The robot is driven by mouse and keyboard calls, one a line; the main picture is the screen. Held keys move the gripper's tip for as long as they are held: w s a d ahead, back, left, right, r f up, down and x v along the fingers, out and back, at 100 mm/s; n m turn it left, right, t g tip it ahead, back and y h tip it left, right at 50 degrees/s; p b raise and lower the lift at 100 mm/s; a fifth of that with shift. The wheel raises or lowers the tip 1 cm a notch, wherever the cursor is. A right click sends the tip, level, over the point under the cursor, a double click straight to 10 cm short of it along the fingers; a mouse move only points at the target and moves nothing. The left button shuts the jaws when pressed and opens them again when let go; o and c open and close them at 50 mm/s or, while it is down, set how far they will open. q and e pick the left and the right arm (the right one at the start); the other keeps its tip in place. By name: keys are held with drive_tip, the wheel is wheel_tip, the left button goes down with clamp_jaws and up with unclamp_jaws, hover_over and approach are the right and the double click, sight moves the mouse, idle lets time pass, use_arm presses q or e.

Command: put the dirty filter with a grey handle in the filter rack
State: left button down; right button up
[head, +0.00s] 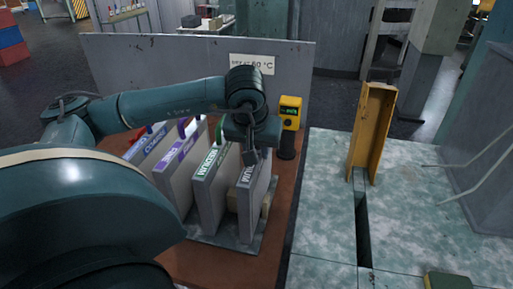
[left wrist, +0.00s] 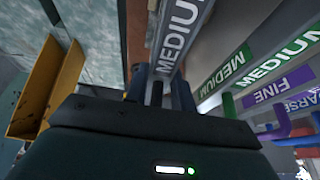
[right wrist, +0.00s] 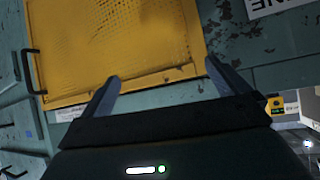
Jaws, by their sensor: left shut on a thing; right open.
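The filter with a grey MEDIUM label (head: 254,193) stands at the right end of a row of filters, in or just over the filter rack (head: 228,243); I cannot tell if it is fully seated. My left gripper (head: 252,154) is shut on its top handle. In the left wrist view, the grey-labelled filter (left wrist: 180,45) runs away from the fingers (left wrist: 160,92). The handle itself is mostly hidden by the gripper. My right gripper (right wrist: 108,90) shows only in the right wrist view, open and empty, before a yellow mesh panel (right wrist: 120,45).
Filters with green (head: 208,190), purple (head: 176,172) and blue labels stand close left of it. A grey wall panel (head: 150,60) rises behind. A yellow device (head: 290,112) stands at the back. A slotted worktop (head: 325,210) with an upright yellow channel (head: 372,135) lies right, mostly clear.

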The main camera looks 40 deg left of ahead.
use_arm(q)
drive_tip(key=shift+f, duration=0.15)
drive_tip(key=c, duration=1.6)
unclamp_jaws()
drive_tip(key=shift+f, duration=0.1)
drive_tip(key=o, duration=0.4)
drive_tip(key=shift+o, duration=0.2)
